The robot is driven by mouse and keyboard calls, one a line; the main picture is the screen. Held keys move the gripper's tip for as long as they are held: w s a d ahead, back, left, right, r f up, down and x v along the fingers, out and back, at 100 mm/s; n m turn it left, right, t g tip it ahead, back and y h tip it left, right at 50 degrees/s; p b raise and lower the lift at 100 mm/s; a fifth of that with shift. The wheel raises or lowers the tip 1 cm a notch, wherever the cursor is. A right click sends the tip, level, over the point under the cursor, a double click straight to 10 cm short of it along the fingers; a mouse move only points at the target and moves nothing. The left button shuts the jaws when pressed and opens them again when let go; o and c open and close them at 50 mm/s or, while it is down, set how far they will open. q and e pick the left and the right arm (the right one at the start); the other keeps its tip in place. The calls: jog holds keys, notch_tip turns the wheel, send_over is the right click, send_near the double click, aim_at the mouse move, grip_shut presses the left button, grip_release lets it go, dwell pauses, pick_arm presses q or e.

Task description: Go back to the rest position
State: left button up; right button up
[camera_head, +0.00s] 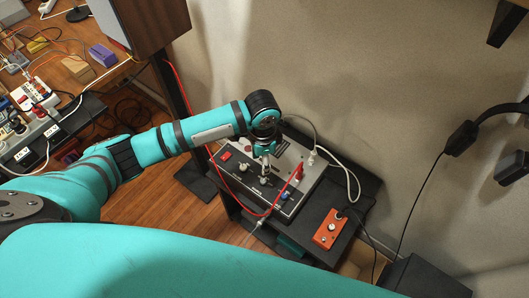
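My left arm reaches in from the left in teal and black, across the middle of the head view. Its black wrist joint is above a synth case (228,187) on a black stand. My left gripper (265,176) points down at the panel, small and partly hidden under the wrist. I cannot tell whether its fingers are open or shut, or whether they touch a knob. A large teal part of my own body fills the bottom of the view. My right gripper is not in view.
A red cable (209,160) passes close to my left arm and over the case. An orange box (330,229) sits on the stand's lower right part. A cluttered wooden table (120,73) is at the upper left. A pale wall (370,70) stands behind; black fixtures are at right.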

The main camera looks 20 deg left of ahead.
pick_arm(q)
jog(key=s+d+n+t+h, duration=0.25)
jog(key=s+d, duration=0.35)
jog(key=s, duration=0.4)
jog(key=s+a+r+n+t+y, duration=0.1)
jog(key=s+a+r+n+y, duration=0.1)
jog(key=s+a+n, duration=0.85)
notch_tip(320, 180, down, 27)
jog(key=a+m+g, duration=0.1)
jog(key=a+m, duration=0.2)
jog(key=m, duration=0.1)
jog(key=s+a+f+g, duration=0.1)
jog(key=s+a+f, duration=0.1)
jog(key=s+f, duration=1.3)
jog(key=shift+s+a, duration=0.3)
jog(key=shift+s, duration=0.7)
